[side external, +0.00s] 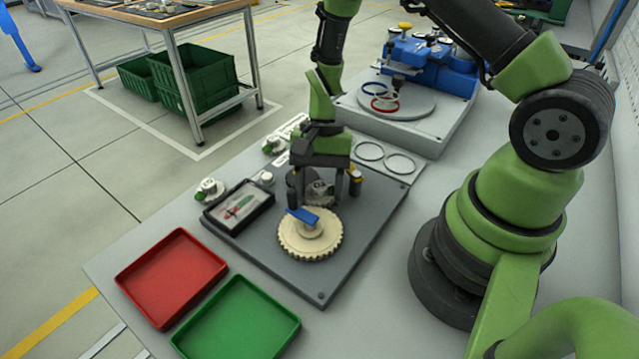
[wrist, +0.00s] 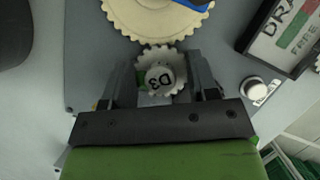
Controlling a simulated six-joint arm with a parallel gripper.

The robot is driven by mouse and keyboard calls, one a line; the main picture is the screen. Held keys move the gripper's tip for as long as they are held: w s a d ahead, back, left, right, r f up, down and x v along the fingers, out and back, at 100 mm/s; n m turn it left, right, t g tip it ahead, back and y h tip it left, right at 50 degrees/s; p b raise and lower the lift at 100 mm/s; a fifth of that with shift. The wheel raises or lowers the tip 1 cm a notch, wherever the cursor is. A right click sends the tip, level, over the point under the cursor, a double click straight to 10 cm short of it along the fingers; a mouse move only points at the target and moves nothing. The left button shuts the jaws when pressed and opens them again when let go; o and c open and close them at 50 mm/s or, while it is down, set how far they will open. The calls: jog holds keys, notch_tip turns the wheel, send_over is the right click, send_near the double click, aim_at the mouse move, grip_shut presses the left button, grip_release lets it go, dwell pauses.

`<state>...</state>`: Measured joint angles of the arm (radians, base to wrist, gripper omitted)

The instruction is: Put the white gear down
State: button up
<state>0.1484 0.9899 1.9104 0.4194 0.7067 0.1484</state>
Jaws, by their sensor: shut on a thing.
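My gripper (side external: 320,192) points down over the dark grey plate (side external: 365,235), just behind the large cream gear (side external: 309,240). In the wrist view my gripper (wrist: 163,80) is shut on a small white gear (wrist: 160,60) with a dark "D3" on its face. The gear sits between the two fingers. In the side view the fingers partly hide it, and I cannot tell whether it touches the plate. The cream gear also shows in the wrist view (wrist: 155,20), just beyond the small gear.
A red tray (side external: 172,277) and green tray (side external: 237,322) are at the front left. White knob-like parts (side external: 208,189) stand along the plate's left side. A blue machine (side external: 430,65) is behind.

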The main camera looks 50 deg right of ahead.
jog(key=shift+f, duration=0.15)
jog(key=shift+f, duration=0.1)
jog(key=o, duration=0.7)
jog(key=shift+f, duration=0.15)
jog(key=v, duration=1.2)
jog(key=s+a+r+n+t+h, duration=0.1)
jog(key=s+a+r+n+t, duration=0.1)
jog(key=r, duration=0.5)
jog(key=s+a+r+n+t+h, duration=0.1)
jog(key=s+r+n+t, duration=0.15)
jog(key=r, duration=0.35)
jog(key=shift+s+a+r+n+t, duration=0.55)
jog(key=shift+s+r+t, duration=0.3)
jog(key=shift+s, duration=0.8)
jog(key=shift+s+a+r+n+t, duration=0.35)
jog(key=shift+s+r+n+t, duration=0.4)
jog(key=shift+s, duration=0.9)
jog(key=shift+s+a+r+n+t, duration=0.45)
jog(key=shift+s+r+t, duration=0.5)
jog(key=shift+s, duration=0.65)
